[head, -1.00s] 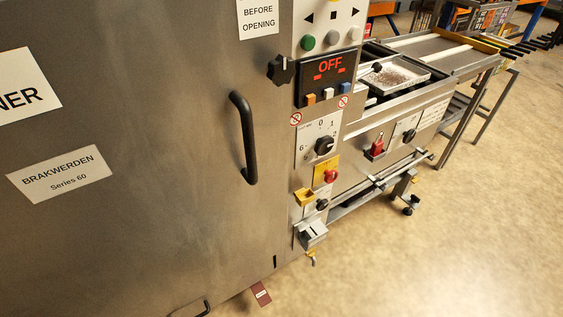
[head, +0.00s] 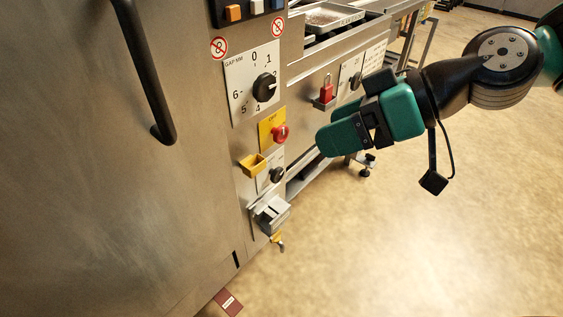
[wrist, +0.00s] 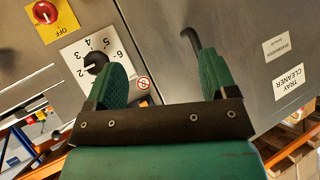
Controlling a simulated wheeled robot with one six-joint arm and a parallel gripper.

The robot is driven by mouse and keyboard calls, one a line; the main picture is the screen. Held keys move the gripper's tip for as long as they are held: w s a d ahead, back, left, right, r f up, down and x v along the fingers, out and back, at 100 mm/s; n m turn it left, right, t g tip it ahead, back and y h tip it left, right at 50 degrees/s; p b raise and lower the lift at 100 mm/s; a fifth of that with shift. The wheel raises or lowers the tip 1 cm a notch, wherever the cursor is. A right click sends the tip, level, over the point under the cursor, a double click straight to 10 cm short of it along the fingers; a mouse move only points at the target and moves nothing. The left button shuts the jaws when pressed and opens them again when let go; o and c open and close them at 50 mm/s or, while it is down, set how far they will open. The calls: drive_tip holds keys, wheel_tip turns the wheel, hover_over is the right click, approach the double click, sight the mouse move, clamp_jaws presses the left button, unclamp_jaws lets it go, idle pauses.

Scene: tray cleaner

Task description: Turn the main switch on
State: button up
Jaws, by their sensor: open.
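The main switch appears to be the red knob (head: 280,132) on a yellow plate marked OFF (head: 266,128), on the machine's narrow control panel. It also shows in the wrist view as a red knob (wrist: 45,12) at the top left corner, its plate reading OFF. My green gripper (head: 322,142) is to the right of the knob in the head view, apart from it in the picture. In the wrist view my gripper (wrist: 163,75) has its two fingers spread with nothing between them, and the knob lies outside them, to the left.
The black gap dial (head: 264,87) is just above the switch. A yellow holder (head: 252,165), a small black knob (head: 277,174) and a grey bracket (head: 271,213) are below. A black door handle (head: 146,75) stands out at left. Open floor (head: 400,250) lies at right.

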drive_tip(key=w+f+t+y+b, duration=0.2)
drive_tip(key=w+f+b, duration=0.2)
drive_tip(key=f+b, duration=0.15)
drive_tip(key=w+f+t+y+b, duration=0.1)
drive_tip(key=w+f+t+b, duration=0.1)
drive_tip(key=w+f+b, duration=0.4)
drive_tip(key=m+t+b, duration=0.2)
drive_tip(key=t+b, duration=0.3)
drive_tip(key=b, duration=0.2)
approach(283, 134)
drive_tip(key=p+x, duration=0.2)
drive_tip(key=p, duration=0.6)
drive_tip(key=p+x, duration=0.2)
drive_tip(key=p, duration=0.6)
drive_tip(key=shift+w+a+r+p, duration=0.2)
drive_tip(key=shift+a+r+p, duration=0.05)
drive_tip(key=shift+p, duration=0.15)
drive_tip(key=x, duration=0.6)
drive_tip(key=shift+f, duration=0.3)
drive_tip(key=c, duration=0.9)
